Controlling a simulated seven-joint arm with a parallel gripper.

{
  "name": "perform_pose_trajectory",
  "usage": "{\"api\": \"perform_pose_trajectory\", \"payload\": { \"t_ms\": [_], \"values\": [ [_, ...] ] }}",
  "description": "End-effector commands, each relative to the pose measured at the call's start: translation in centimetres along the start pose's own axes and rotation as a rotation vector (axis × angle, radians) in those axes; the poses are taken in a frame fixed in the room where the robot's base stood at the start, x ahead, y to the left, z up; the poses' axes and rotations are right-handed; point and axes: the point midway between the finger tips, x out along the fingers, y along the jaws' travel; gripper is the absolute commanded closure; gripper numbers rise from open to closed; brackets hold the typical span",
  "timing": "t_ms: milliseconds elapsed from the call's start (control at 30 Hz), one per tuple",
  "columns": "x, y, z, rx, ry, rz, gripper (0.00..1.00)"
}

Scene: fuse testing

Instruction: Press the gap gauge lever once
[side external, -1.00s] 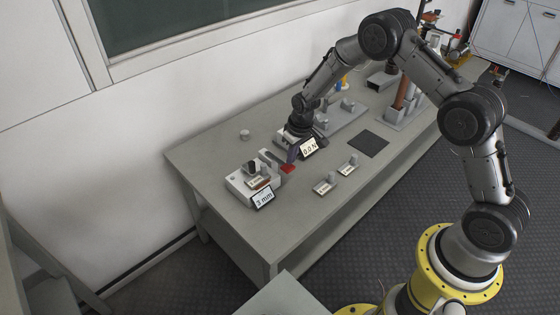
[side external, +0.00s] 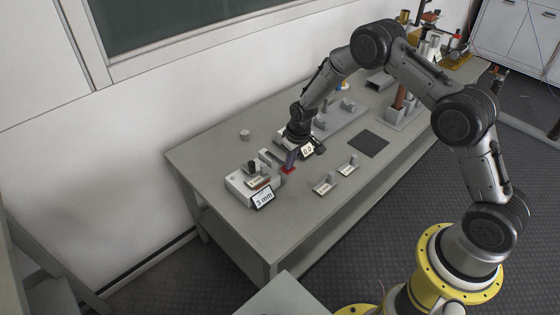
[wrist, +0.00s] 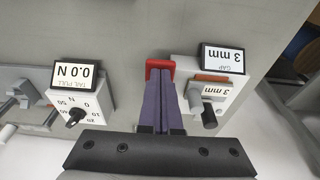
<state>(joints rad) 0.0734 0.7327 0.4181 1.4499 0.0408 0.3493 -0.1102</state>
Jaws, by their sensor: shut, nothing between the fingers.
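The gap gauge (side external: 243,187) is a pale block near the table's left end, with a display (side external: 263,197) reading 3 mm. Its display also shows in the wrist view (wrist: 222,58). The red lever (side external: 288,170) sticks out at the gauge's right side; its red end (wrist: 160,65) shows just beyond my fingertips in the wrist view. My gripper (wrist: 161,82) is shut and empty, its purple fingers pointing down at the lever. The fingertips are at or just above the red end; I cannot tell if they touch. The fingers hide part of the lever.
A tail pull gauge (wrist: 80,108) with a display reading 0.0 N stands beside the gap gauge. Two small labelled blocks (side external: 325,186) (side external: 348,167) sit in front. A dark mat (side external: 368,143) lies to the right. The table's front left is clear.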

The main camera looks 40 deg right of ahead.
Motion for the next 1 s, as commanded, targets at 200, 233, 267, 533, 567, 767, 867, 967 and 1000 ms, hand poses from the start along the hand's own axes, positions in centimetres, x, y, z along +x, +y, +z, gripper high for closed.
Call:
{"api": "perform_pose_trajectory", "payload": {
  "t_ms": [200,233,267,533,567,767,867,967,1000],
  "values": [
    [1.0,0.0,0.1,0.0,-0.002,0.0,1.0],
    [1.1,0.0,0.1,0.0,-0.002,0.0,1.0],
    [1.2,0.0,0.1,0.0,-0.002,0.0,1.0],
    [2.3,0.0,0.1,0.0,-0.002,0.0,1.0],
    [2.5,0.0,0.1,0.0,-0.002,0.0,1.0],
    [3.2,0.0,0.0,0.0,-0.001,0.0,1.0],
    [3.1,0.0,0.0,0.0,0.0,0.0,1.0],
    [3.1,0.0,0.0,0.0,0.0,0.0,1.0],
    [3.0,0.0,0.0,0.0,0.0,0.0,1.0]
  ]
}}
